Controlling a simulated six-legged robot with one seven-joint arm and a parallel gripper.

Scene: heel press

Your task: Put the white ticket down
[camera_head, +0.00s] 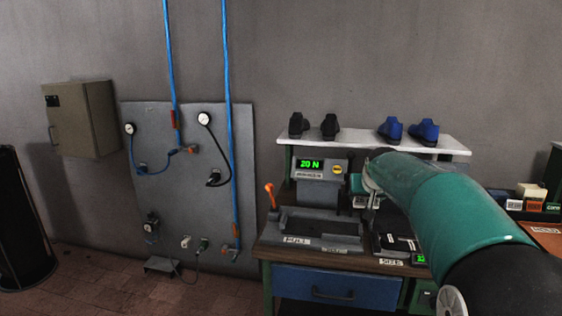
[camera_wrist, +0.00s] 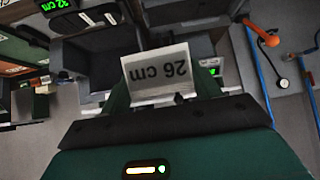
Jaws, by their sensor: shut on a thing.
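The white ticket (camera_wrist: 157,72) reads "26 cm", upside down in the wrist view. My gripper (camera_wrist: 163,84) is shut on it, with a green finger on each side of its lower part. The ticket is held in front of grey trays and the bench, and its height above them is hard to judge. In the head view my gripper (camera_head: 373,196) is over the bench (camera_head: 272,250), largely hidden by my green arm. I cannot make out the ticket there.
A press with a "20 N" display (camera_head: 310,164) and an orange lever (camera_head: 271,195) stands on the bench. Grey trays (camera_head: 318,240) line its front. Black shoes (camera_head: 330,127) and blue shoes (camera_head: 425,132) sit on a white shelf (camera_head: 350,141). Boxes (camera_head: 532,192) stand at right.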

